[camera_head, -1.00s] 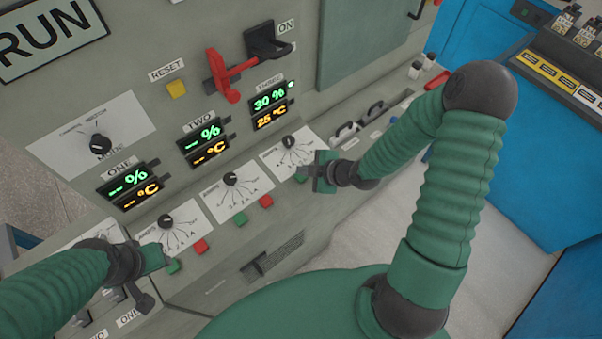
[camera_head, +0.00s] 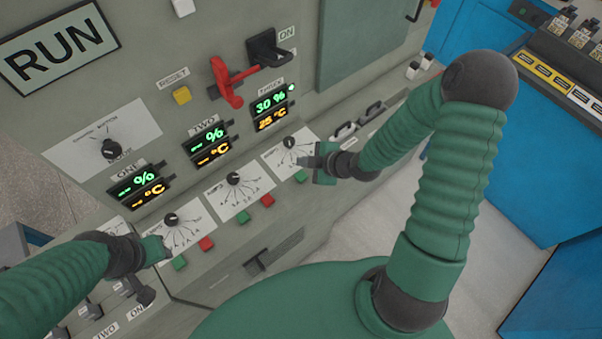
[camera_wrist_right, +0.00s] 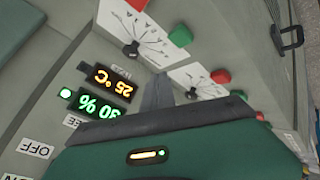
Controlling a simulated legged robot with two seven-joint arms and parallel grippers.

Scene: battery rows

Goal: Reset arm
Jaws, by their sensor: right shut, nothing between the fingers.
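My right arm comes in from the right in the head view. Its gripper (camera_head: 306,161) is shut and empty, just in front of the dial plate under display THREE (camera_head: 271,108). In the right wrist view its fingers (camera_wrist_right: 158,92) stand together before the panel, near display THREE (camera_wrist_right: 110,82), which reads 30 % and 25 °C. My left gripper (camera_head: 158,250) is at the lower left, by the dial plate under display ONE (camera_head: 137,186); its fingers are too small to judge.
The panel carries a RUN sign (camera_head: 60,42), a yellow RESET button (camera_head: 182,96), a red lever (camera_head: 226,82) and a MODE knob (camera_head: 110,149). A blue cabinet (camera_head: 520,170) stands right.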

